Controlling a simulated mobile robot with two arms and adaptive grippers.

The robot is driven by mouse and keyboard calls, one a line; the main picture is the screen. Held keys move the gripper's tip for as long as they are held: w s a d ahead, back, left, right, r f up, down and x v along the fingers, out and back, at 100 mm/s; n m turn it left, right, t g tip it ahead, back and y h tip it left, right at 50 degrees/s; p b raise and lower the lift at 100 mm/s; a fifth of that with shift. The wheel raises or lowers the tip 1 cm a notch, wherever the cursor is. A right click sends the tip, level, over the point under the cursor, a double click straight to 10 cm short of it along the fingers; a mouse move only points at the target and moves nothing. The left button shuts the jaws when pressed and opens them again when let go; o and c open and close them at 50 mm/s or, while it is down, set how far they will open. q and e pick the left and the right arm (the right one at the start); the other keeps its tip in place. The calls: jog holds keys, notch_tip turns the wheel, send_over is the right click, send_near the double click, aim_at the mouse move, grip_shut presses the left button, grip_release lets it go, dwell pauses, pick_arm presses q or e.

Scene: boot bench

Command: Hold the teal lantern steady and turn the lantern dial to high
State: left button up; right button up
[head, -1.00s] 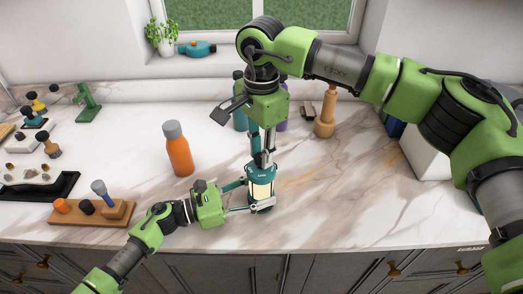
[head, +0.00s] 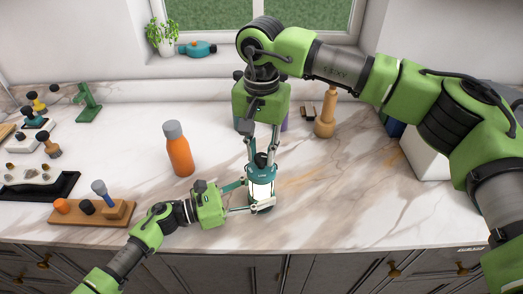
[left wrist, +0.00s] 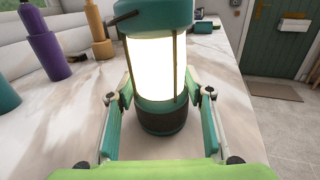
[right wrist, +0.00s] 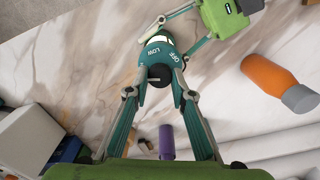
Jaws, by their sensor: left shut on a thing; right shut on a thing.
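The teal lantern (head: 261,176) stands upright near the counter's front edge, its pane glowing bright white. It fills the middle of the left wrist view (left wrist: 155,65). My left gripper (head: 247,197) is shut around the lantern's lower body, one finger on each side in the left wrist view (left wrist: 158,98). My right gripper (head: 262,155) points down from above and is shut on the black lantern dial (right wrist: 160,74). The right wrist view shows LOW and OFF labels on the teal top beside the dial. I cannot see a HIGH label.
An orange bottle (head: 179,155) stands left of the lantern. A wooden block with pegs (head: 88,213) and a black tray (head: 40,187) lie further left. A tan bottle-shaped thing (head: 325,118) and a purple one (right wrist: 166,142) stand behind. Marble between lantern and orange bottle is clear.

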aim_at(261, 156)
pick_arm(q)
jog(key=shift+f, duration=0.1)
dwell(0.3)
pick_arm(e)
jog(key=o, duration=1.1)
jog(key=shift+r, duration=0.1)
notch_tip(261, 156, up, 12)
pick_arm(q)
jog(key=o, duration=1.4)
jog(key=shift+o, duration=0.2)
